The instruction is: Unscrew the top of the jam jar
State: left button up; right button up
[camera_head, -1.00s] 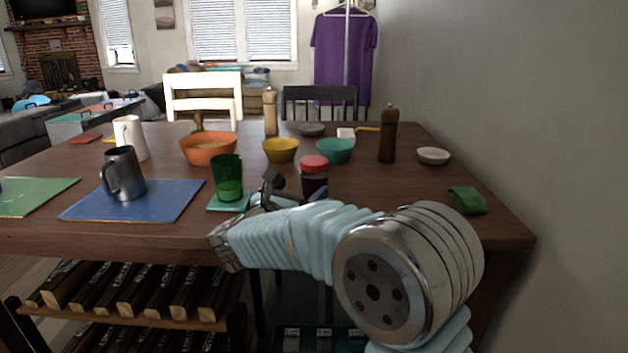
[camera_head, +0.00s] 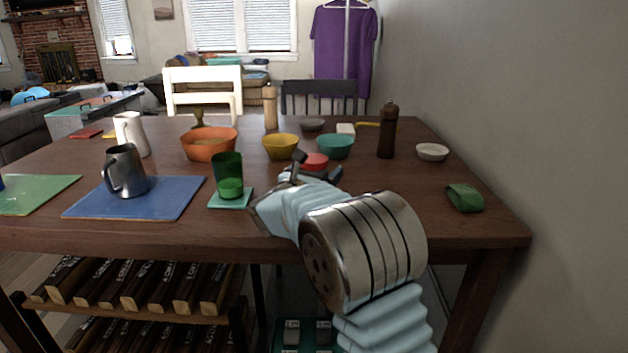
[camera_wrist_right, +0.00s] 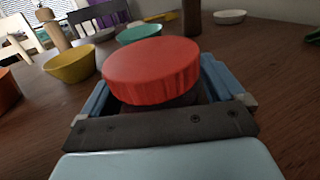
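The jam jar's red lid (camera_head: 314,161) shows beyond my right arm in the head view; the jar's body is hidden behind my gripper and wrist. In the right wrist view the red lid (camera_wrist_right: 152,69) is large, with a dark strip of the jar below it. My right gripper (camera_head: 318,168) is at the jar. In the right wrist view its blue fingers (camera_wrist_right: 158,85) stand apart, one on each side of the jar just under the lid. I see a small gap beside the lid, and firm contact is not clear. My left gripper is not in view.
Close by on the wooden table (camera_head: 400,215) are a green cup (camera_head: 229,176) on a coaster, a yellow bowl (camera_head: 281,147) and a teal bowl (camera_head: 335,147). A dark pepper mill (camera_head: 387,131) and a green cloth band (camera_head: 465,198) are to the right.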

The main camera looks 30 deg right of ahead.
aim_at(319, 164)
jog(key=c, duration=1.3)
jog(key=shift+o, duration=0.2)
jog(key=shift+r, duration=0.1)
jog(key=shift+r, duration=0.25)
notch_tip(319, 164, up, 2)
jog(key=shift+r, duration=0.1)
jog(key=s+r, duration=0.1)
jog(key=r, duration=0.1)
jog(key=s+a+r, duration=0.2)
jog(key=s+r, duration=0.1)
jog(key=shift+s+a+r, duration=0.1)
jog(key=shift+r, duration=0.25)
jog(key=s+a+r+b, duration=0.1)
jog(key=s+a+r, duration=0.3)
jog(key=s, duration=0.4)
jog(key=shift+s+r+b, duration=0.2)
jog(key=shift+r+b, duration=0.05)
jog(key=shift+b, duration=0.1)
jog(key=o, duration=0.9)
jog(key=shift+a, duration=0.1)
jog(key=c, duration=1.1)
